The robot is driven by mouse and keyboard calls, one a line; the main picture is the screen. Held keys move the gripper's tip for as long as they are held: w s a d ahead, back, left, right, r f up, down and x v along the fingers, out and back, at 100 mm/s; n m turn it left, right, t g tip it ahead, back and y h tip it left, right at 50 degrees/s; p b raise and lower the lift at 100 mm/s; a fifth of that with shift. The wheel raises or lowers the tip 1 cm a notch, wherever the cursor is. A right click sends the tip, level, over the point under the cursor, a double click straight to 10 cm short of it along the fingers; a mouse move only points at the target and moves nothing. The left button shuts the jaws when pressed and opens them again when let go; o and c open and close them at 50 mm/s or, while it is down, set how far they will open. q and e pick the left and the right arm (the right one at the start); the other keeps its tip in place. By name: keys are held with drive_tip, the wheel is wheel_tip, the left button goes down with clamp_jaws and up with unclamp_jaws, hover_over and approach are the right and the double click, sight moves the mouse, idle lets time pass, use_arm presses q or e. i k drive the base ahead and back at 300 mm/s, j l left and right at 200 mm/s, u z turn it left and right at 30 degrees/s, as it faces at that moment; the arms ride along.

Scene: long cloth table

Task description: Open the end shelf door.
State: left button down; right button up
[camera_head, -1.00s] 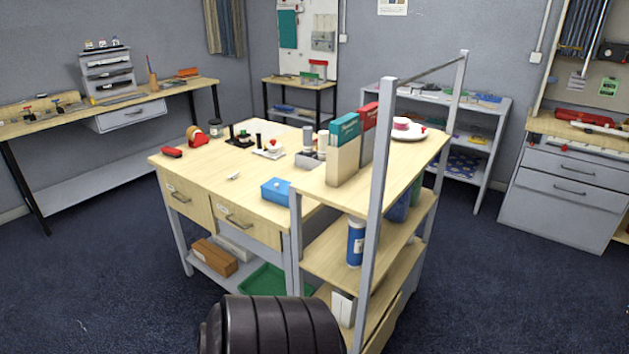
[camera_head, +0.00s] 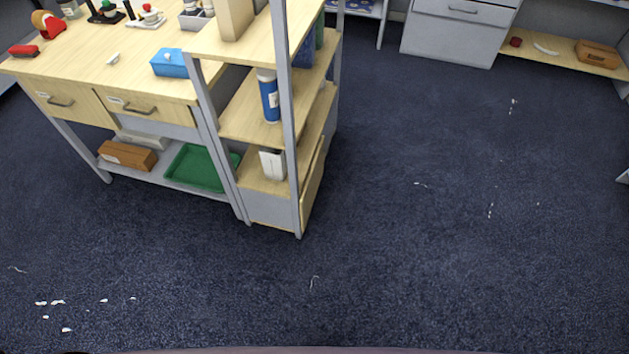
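The end shelf (camera_head: 240,121) is a wooden unit with grey posts at the right end of the workbench. A light wood panel that looks like its low door (camera_head: 314,187) is on its right side, below the shelves. I see the panel at a steep angle; it looks shut, and I cannot make out a handle. A blue bottle (camera_head: 268,97) stands on the middle shelf and a white box-like item (camera_head: 272,164) on the lower one. Neither of my grippers is in view.
The workbench (camera_head: 75,66) has drawers with handles. Under it are a brown box (camera_head: 127,155) and a green tray (camera_head: 199,168). Grey drawers (camera_head: 455,32) stand at the back right. The dark carpet right of and in front of the shelf is open, with small white scraps.

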sight(305, 202)
drive_tip(key=u, duration=0.35)
drive_tip(key=i+l+u, duration=0.25)
drive_tip(key=l, duration=0.15)
drive_tip(key=l+u, duration=0.25)
drive_tip(key=l, duration=0.15)
drive_tip(key=i+l+u, duration=0.25)
drive_tip(key=l, duration=0.2)
drive_tip(key=i+l, duration=0.1)
drive_tip(key=l, duration=0.85)
drive_tip(key=i+l+u, duration=0.15)
drive_tip(key=l, duration=0.75)
